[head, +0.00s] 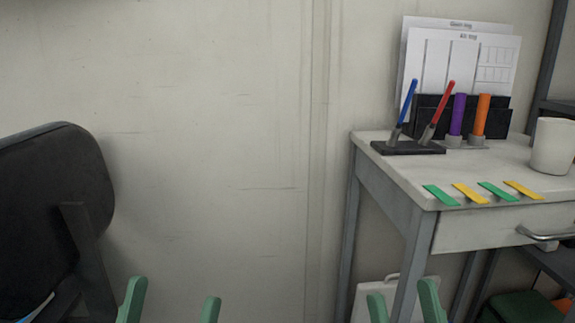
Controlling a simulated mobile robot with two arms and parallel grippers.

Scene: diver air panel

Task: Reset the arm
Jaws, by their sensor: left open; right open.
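My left gripper (171,301) shows at the bottom left of centre as two green fingers set wide apart. It is open with nothing between the fingertips. My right gripper (403,298) shows at the bottom right of centre, also as two green fingers with a gap between them. It is open and empty, in front of the desk's front leg and a pale board in the picture. Both arms behind the fingers are below the picture edge.
A white desk (395,170) stands at the right with a pen stand (408,148), purple marker (457,114), orange marker (481,115), white cup (553,146) and several coloured strips. A black chair (60,185) is at the left. Bare wall (220,130) fills the middle.

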